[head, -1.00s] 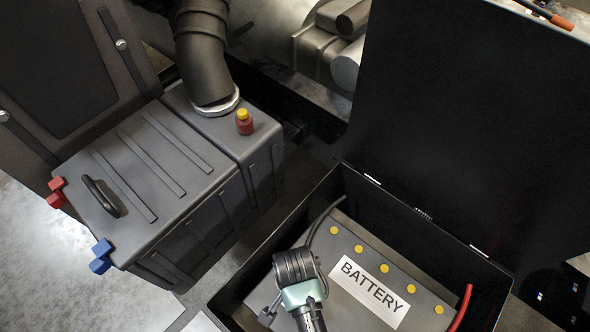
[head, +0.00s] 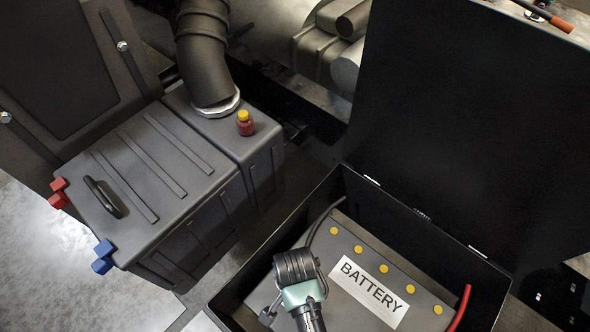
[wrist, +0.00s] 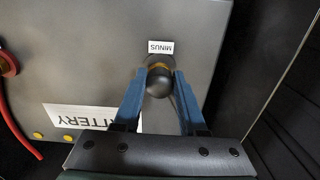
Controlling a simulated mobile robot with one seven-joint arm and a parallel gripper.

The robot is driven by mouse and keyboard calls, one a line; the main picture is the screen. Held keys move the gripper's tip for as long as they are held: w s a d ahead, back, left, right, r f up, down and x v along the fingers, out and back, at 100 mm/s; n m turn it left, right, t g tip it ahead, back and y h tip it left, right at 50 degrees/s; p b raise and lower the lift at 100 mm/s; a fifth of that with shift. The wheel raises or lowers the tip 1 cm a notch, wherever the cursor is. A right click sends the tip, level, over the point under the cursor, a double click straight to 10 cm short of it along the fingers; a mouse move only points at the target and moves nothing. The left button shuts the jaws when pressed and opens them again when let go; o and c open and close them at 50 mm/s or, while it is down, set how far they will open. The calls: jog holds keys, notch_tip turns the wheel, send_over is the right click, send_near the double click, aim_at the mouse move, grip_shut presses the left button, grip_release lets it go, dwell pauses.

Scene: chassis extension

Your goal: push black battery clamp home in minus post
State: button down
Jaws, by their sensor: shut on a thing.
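In the wrist view, the two blue fingers of my gripper (wrist: 159,85) are shut on the black battery clamp (wrist: 158,83), one on each side. The clamp is at the minus post, beside the white MINUS label (wrist: 161,47) on the grey battery (wrist: 110,75). A thin brass-coloured edge shows at the clamp's far side. I cannot tell how deep the clamp sits. In the head view, my wrist covers the clamp and fingers above the left side of the battery (head: 345,230).
The battery lies in an open black box (head: 240,290), its raised lid (head: 470,130) behind. A black cable (head: 318,222) runs at the back left inside. A red cable (head: 461,307) is at the right. A grey tank (head: 165,175) stands left of the box.

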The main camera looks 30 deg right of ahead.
jog(key=shift+p, duration=0.3)
jog(key=shift+f+b, duration=0.3)
jog(key=shift+f, duration=0.15)
dwell(0.5)
jog(key=shift+c, duration=1.9)
grip_release()
jog(key=shift+r, duration=0.1)
notch_tip(320, 180, up, 13)
